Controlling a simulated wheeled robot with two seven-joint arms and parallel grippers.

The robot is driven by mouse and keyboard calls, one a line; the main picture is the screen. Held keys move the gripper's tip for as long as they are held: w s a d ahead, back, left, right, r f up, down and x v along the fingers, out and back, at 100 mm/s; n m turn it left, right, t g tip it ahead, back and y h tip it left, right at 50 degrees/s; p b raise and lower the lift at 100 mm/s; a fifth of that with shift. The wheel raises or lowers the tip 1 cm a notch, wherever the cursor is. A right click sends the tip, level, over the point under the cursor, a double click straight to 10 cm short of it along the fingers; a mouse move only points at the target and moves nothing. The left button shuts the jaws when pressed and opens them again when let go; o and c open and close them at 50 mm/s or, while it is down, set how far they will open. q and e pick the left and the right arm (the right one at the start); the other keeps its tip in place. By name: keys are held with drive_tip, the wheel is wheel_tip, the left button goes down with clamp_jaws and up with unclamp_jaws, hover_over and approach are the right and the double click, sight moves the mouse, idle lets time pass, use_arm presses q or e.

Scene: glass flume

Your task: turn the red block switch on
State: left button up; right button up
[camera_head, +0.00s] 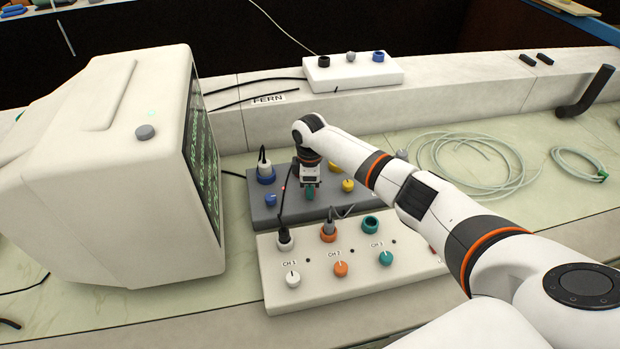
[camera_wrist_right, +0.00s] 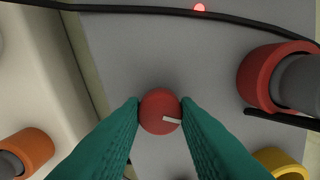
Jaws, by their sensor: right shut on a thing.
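The red knob (camera_wrist_right: 158,112) sits on the grey block and carries a white pointer mark toward its lower right in the wrist view. My right gripper (camera_head: 309,191) reaches down onto the grey block (camera_head: 263,213) in the head view. Its two teal fingers are shut on the red knob, one on each side. In the head view the gripper hides the knob. A small red light (camera_wrist_right: 200,7) glows on the grey block. My left gripper is in neither view.
A blue knob (camera_head: 271,200) and a yellow knob (camera_head: 347,185) flank the gripper. A white panel (camera_head: 330,290) with coloured knobs and plugs stands in front. A monitor (camera_head: 130,150) stands left. A black cable (camera_wrist_right: 250,22) crosses the block near a red socket (camera_wrist_right: 262,78).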

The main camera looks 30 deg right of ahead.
drive_tip(key=m+p, duration=0.1)
drive_tip(key=m, duration=0.1)
drive_tip(key=m+p, duration=0.1)
drive_tip(key=shift+a+r+m+p, duration=0.1)
drive_tip(key=shift+r+m+p, duration=0.1)
drive_tip(key=shift+m+p, duration=0.2)
drive_tip(key=m+p, duration=0.1)
drive_tip(key=m, duration=0.1)
drive_tip(key=shift+m, duration=0.4)
drive_tip(key=m+p, duration=0.1)
drive_tip(key=m, duration=0.1)
drive_tip(key=shift+m+p, duration=0.3)
drive_tip(key=shift+p, duration=0.05)
drive_tip(key=shift+f+m+p, duration=0.15)
drive_tip(key=shift+m+p, duration=0.4)
drive_tip(key=shift+m, duration=0.95)
drive_tip(key=o, duration=1)
wheel_tip(320, 180, up, 12)
